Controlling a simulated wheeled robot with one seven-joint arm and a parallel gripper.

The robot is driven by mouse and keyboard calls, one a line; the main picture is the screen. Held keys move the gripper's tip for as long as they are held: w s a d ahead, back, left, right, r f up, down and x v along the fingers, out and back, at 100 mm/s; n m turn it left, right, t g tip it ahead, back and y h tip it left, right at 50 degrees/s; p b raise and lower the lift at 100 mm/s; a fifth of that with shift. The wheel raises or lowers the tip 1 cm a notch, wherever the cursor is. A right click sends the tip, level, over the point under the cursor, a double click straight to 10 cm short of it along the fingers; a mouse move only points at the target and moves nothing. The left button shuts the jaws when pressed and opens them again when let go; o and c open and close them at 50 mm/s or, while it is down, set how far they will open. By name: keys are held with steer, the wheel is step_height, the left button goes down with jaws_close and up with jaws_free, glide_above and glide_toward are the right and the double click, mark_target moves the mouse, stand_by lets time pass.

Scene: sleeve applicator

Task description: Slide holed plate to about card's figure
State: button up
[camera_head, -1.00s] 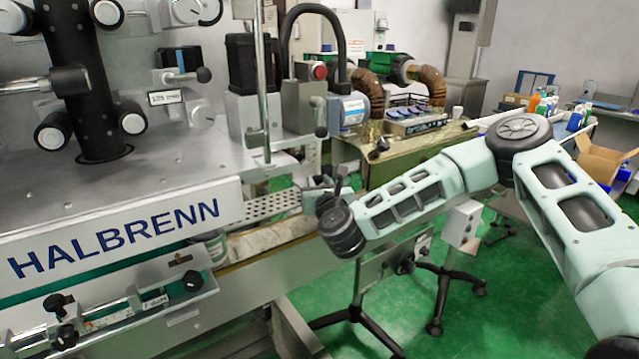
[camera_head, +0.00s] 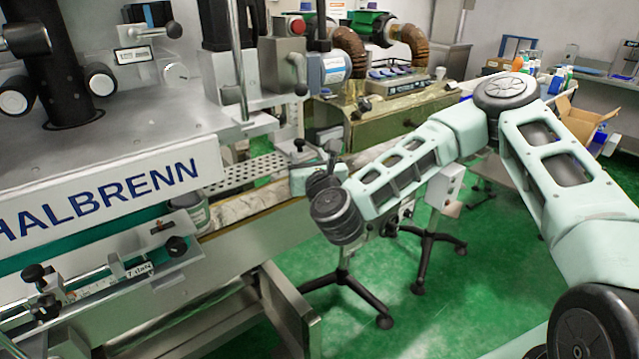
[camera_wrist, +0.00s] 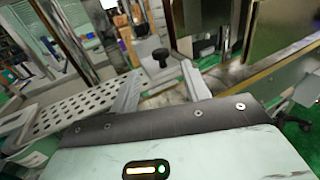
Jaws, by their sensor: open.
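A grey perforated plate (camera_head: 245,174) lies along the machine's conveyor in the head view. In the wrist view the holed plate (camera_wrist: 82,112) is at the left, beside my fingers. My gripper (camera_wrist: 160,70) is open at the conveyor's right end, its two grey fingers apart. A black knob (camera_wrist: 160,57) on a grey block shows between and beyond the fingertips; contact cannot be told. A small white card (camera_head: 134,54) is on the machine's upper part, and another card (camera_head: 139,269) is on the lower front rail. Their print is too small to read surely.
A scale rail with black knobs (camera_head: 115,277) runs along the machine's lower front. A stand with black feet (camera_head: 345,285) is below my arm. A bench (camera_head: 400,115) with brown hoses is behind.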

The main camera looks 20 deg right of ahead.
steer(key=s+b, duration=0.5)
steer(key=s, duration=0.5)
steer(key=shift+s+a+b, duration=0.15)
steer(key=shift+a+b, duration=0.15)
steer(key=shift+a, duration=0.1)
